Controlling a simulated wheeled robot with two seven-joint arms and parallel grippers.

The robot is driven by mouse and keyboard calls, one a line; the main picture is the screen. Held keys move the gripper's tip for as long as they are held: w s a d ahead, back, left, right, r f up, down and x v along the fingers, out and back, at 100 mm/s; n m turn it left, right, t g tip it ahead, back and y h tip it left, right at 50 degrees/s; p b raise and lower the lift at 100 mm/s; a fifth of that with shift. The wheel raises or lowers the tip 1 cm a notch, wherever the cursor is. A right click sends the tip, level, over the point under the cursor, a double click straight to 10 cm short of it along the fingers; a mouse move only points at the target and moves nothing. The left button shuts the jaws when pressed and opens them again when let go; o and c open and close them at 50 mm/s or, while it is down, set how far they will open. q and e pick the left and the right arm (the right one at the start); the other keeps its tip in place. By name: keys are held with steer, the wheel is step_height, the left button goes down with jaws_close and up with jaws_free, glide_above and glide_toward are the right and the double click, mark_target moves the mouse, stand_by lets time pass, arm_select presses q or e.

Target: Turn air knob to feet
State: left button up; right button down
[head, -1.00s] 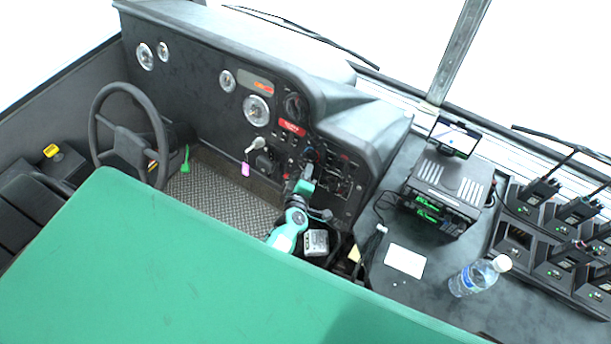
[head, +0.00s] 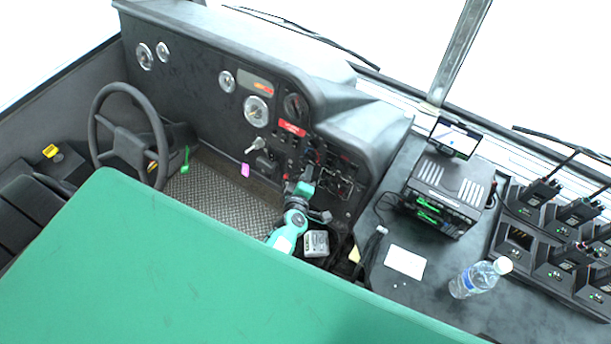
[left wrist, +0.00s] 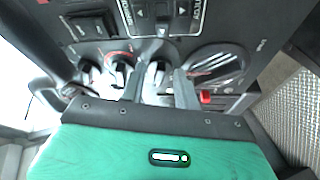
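In the head view my left gripper (head: 311,163) is against the lower right part of the dashboard (head: 190,85) and hides the knobs there. The knob's pointer direction is not clear. My right gripper is not in view.
A steering wheel (head: 129,135) stands at the left. A key with a pink tag (head: 245,170) hangs left of my gripper. A radio unit (head: 442,190), a water bottle (head: 474,278) and a white card (head: 404,262) are on the right console.

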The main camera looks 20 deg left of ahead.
arm_select(q)
steer(key=p+v, duration=0.3)
steer(key=v, duration=1)
steer(key=shift+s+p, duration=0.35)
steer(key=shift+p, duration=0.05)
